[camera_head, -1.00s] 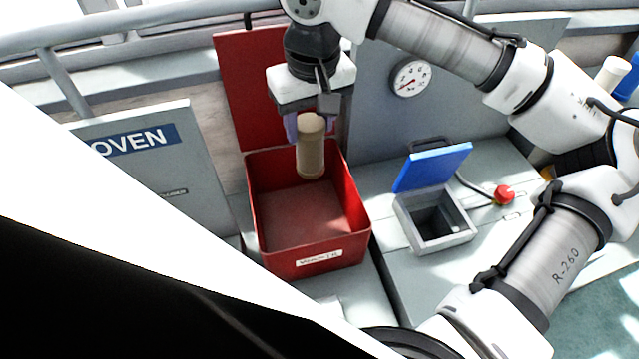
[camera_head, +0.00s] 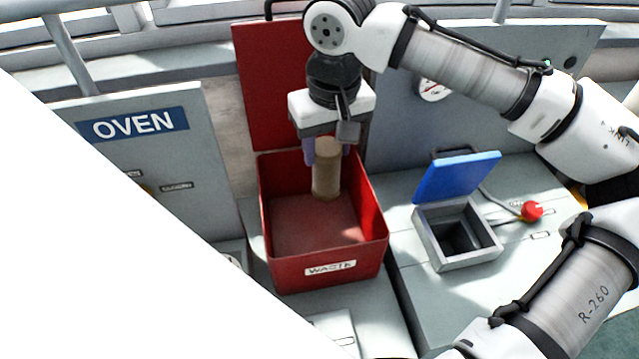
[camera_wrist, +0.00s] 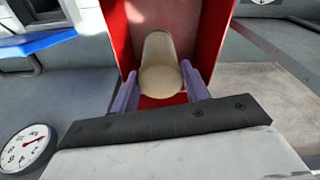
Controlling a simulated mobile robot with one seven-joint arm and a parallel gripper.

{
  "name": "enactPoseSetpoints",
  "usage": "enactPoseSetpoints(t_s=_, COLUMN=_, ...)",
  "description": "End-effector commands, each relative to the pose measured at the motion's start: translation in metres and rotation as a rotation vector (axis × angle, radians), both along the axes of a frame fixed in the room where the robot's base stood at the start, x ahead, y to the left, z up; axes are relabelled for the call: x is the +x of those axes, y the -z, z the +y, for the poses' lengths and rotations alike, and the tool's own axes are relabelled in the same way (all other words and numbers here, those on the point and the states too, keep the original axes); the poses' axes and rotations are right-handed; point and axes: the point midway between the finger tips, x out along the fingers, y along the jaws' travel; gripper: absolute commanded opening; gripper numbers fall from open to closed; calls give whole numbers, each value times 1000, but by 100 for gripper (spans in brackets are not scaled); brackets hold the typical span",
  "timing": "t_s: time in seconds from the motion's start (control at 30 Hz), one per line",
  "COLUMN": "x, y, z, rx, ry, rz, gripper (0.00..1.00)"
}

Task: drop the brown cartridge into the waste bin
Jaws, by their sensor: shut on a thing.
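The brown cartridge (camera_head: 327,172) is a tan cylinder, held upright in my gripper (camera_head: 326,150). Its lower end hangs within the opening of the red waste bin (camera_head: 272,215), toward the back, above the bin floor. In the wrist view the cartridge (camera_wrist: 160,75) sits between the two purple fingers of my gripper (camera_wrist: 160,88), which are shut on it. The bin's red wall (camera_wrist: 118,35) shows around it there. The bin has a "WASTE" label on its front and a raised red lid behind. The visible bin floor is empty.
A grey box with an open blue lid (camera_head: 457,177) stands right of the bin, near a red knob (camera_head: 531,211). The oven panel (camera_head: 133,124) is at the left. A round gauge (camera_wrist: 25,150) shows in the wrist view.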

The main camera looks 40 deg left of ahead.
Motion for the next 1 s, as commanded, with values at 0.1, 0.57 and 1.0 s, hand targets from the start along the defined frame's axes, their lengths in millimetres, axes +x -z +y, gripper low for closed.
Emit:
enactPoseSetpoints(t_s=0.1, x=0, y=-1, z=0, rx=0, ry=0, rz=0, gripper=52)
enactPoseSetpoints(t_s=0.57, x=0, y=-2, z=0, rx=1, ry=0, rz=-1, gripper=71)
enactPoseSetpoints(t_s=1.0, x=-5, y=-83, z=-8, rx=3, ry=0, rz=-1, gripper=71)
